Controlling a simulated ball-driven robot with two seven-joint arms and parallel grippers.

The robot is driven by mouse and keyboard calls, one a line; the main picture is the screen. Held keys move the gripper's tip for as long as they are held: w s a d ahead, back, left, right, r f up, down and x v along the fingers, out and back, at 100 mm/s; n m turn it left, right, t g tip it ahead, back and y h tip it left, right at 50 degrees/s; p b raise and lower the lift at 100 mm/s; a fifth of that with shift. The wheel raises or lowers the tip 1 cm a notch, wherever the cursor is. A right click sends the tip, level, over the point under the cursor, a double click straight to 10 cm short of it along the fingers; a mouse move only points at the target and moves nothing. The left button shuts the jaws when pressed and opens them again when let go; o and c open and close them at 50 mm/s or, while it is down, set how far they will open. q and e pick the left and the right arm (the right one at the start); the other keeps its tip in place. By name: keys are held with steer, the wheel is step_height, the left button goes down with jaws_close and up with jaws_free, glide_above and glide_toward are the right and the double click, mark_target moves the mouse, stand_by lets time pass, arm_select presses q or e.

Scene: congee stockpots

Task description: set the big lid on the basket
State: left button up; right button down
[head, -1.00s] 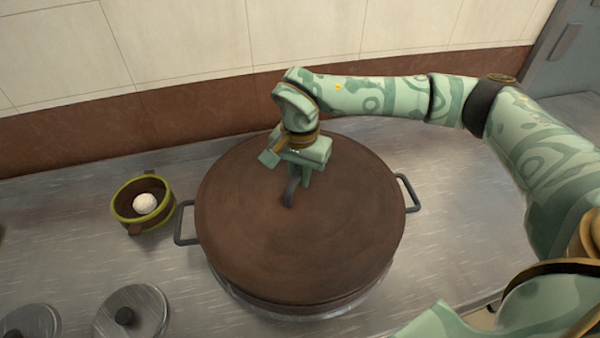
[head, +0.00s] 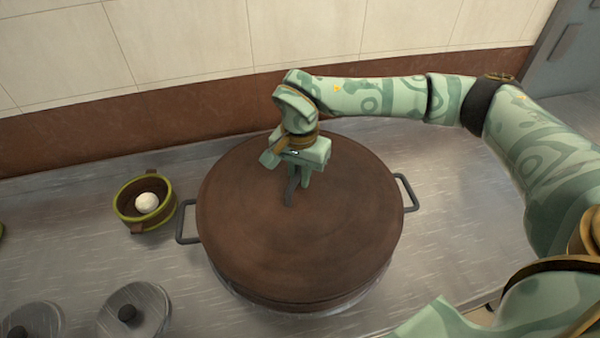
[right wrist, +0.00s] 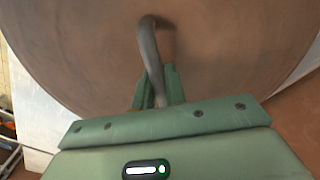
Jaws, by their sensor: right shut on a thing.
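The big lid (head: 320,235) is a round brown disc that lies over a wide metal pot or basket with side handles (head: 187,222). Most of what is under the lid is hidden; a brown rim shows below its front edge. My right gripper (head: 296,186) is shut on the lid's dark bar handle, near the lid's middle. In the right wrist view the handle (right wrist: 150,55) runs between the fingers (right wrist: 158,92), with the lid's brown surface (right wrist: 85,50) behind. I cannot tell whether the lid rests fully on what is below. My left gripper is not in view.
A small green-rimmed basket (head: 130,212) with a white ball (head: 147,203) in it stands left of the pot. Two metal lids with dark knobs (head: 127,313) lie at the front left. The wall (head: 200,110) is close behind. Metal counter is clear at right.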

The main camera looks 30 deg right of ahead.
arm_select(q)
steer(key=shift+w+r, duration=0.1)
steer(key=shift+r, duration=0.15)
arm_select(e)
steer(key=shift+r, duration=0.15)
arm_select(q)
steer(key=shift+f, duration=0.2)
arm_select(e)
steer(key=shift+f, duration=0.6)
steer(key=c, duration=1.7)
jaws_free()
steer(key=shift+f, duration=0.1)
